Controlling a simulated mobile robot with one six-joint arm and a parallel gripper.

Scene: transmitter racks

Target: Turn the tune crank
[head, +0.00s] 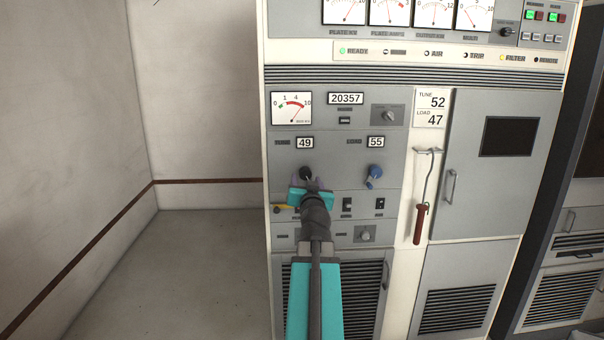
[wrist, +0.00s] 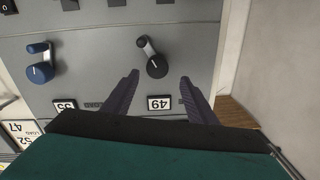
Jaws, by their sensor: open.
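The tune crank (head: 306,172) is a dark crank on the grey panel, below the TUNE counter (head: 305,142), which reads 49. In the head view my gripper (head: 311,184) partly covers it. In the wrist view, which looks upside down, the whole tune crank (wrist: 152,58) shows, with a round black hub and a short grey arm ending in a black knob. My gripper (wrist: 159,77) is open and empty. Its two dark fingers point toward the panel, one either side of the crank's hub. I see no contact. A card (head: 430,108) reads TUNE 52, LOAD 47.
A blue load crank (head: 375,173) sits to the right, under a counter (head: 376,142) reading 55. Switches (head: 347,204) lie below. A red-handled tool (head: 420,222) hangs beside the cabinet door (head: 490,165). Open floor (head: 190,270) lies left of the rack.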

